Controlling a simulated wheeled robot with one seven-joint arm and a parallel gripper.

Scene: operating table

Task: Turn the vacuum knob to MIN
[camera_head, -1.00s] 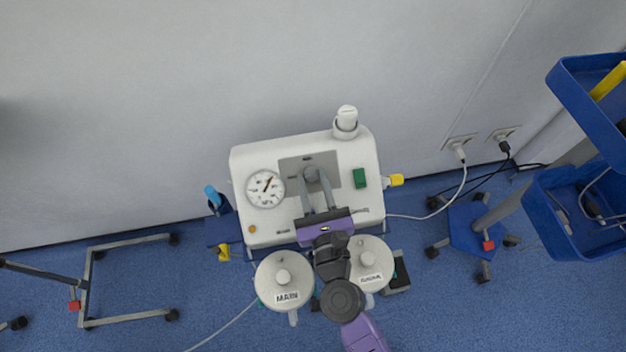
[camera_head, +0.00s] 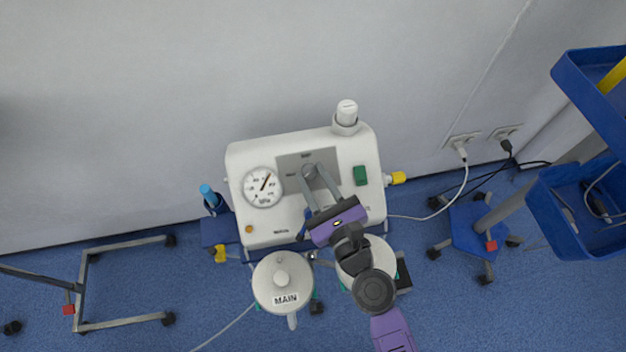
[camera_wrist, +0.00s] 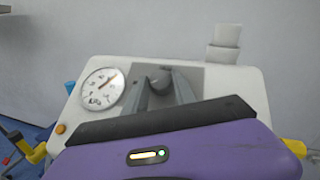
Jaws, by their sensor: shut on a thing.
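The vacuum knob (camera_head: 309,171) is a dark grey knob on the grey panel (camera_head: 292,160) of the white suction unit (camera_head: 238,178). It also shows in the wrist view (camera_wrist: 160,79). My gripper (camera_head: 312,181) is shut on the knob, one finger on each side, and is tilted so its body lies to the lower right. In the wrist view its fingers (camera_wrist: 161,92) flank the knob. Labels on the panel are too small to read, so the knob's setting cannot be told. The round white gauge (camera_head: 263,187) is left of the knob, its needle pointing to the upper right.
A green switch (camera_head: 360,176) is right of the panel, and a white cylinder (camera_head: 346,115) stands on the unit's back right corner. The MAIN canister (camera_head: 283,275) and a second canister (camera_head: 380,253) stand in front. A blue cart (camera_head: 560,215) is at the far right.

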